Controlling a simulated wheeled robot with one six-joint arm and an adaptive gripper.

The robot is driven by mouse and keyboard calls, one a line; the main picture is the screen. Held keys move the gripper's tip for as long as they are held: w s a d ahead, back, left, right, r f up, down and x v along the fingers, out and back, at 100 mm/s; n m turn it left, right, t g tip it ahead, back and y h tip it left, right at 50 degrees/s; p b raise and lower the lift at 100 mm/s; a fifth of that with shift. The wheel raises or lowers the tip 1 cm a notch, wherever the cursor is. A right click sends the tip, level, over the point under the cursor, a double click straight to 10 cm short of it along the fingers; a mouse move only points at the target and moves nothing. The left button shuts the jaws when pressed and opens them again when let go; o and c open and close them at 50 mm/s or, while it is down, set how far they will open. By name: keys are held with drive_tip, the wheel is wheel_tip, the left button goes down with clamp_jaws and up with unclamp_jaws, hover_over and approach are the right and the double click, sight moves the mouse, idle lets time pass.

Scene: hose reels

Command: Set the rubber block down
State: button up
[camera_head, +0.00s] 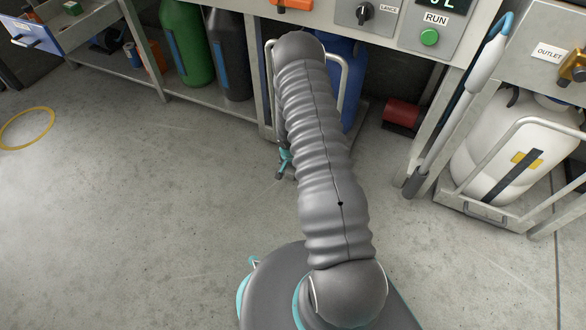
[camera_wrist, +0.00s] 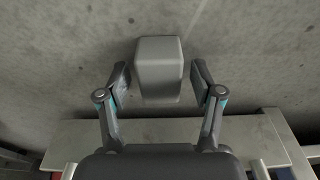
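The rubber block (camera_wrist: 159,68) is a grey block with rounded edges, in the upper middle of the wrist view. It lies between the two fingers of my gripper (camera_wrist: 160,82). A narrow gap shows on each side of the block, so the fingers stand open around it and do not appear to touch it. Concrete floor is behind the block; I cannot tell whether it rests on the floor. In the head view my arm hides the block and most of my gripper; only a small teal and dark part shows left of the arm.
A pale metal ledge (camera_wrist: 70,132) crosses the lower wrist view. In the head view, a bench with a green cylinder (camera_head: 187,45) stands at the back, a wheeled frame with a white tank (camera_head: 500,155) at the right. A yellow ring (camera_head: 27,128) lies left; the floor there is mostly clear.

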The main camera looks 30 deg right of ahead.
drive_tip(key=shift+r, duration=0.1)
wheel_tip(320, 180, up, 12)
drive_tip(key=s+a+p, duration=0.1)
drive_tip(key=p, duration=0.2)
wheel_tip(320, 180, up, 16)
drive_tip(key=n, duration=0.2)
hover_over(291, 171)
drive_tip(key=a, duration=0.2)
drive_tip(key=s+a+r+n+t, duration=0.1)
drive_tip(key=s+a+r, duration=0.15)
drive_tip(key=r, duration=0.55)
drive_tip(key=s+a+r+n+t, duration=0.1)
drive_tip(key=s+a+r, duration=0.15)
drive_tip(key=r, duration=0.45)
drive_tip(key=s+a+r+n+t, duration=0.1)
drive_tip(key=s+a+r+n, duration=0.2)
drive_tip(key=s+r, duration=0.4)
drive_tip(key=s+a+r+n+t+y, duration=0.1)
drive_tip(key=s+a+r+n, duration=0.2)
drive_tip(key=s, duration=1.2)
wheel_tip(291, 171, up, 4)
drive_tip(key=shift+a+r, duration=0.1)
drive_tip(key=shift+a, duration=1)
drive_tip(key=shift+c, duration=0.3)
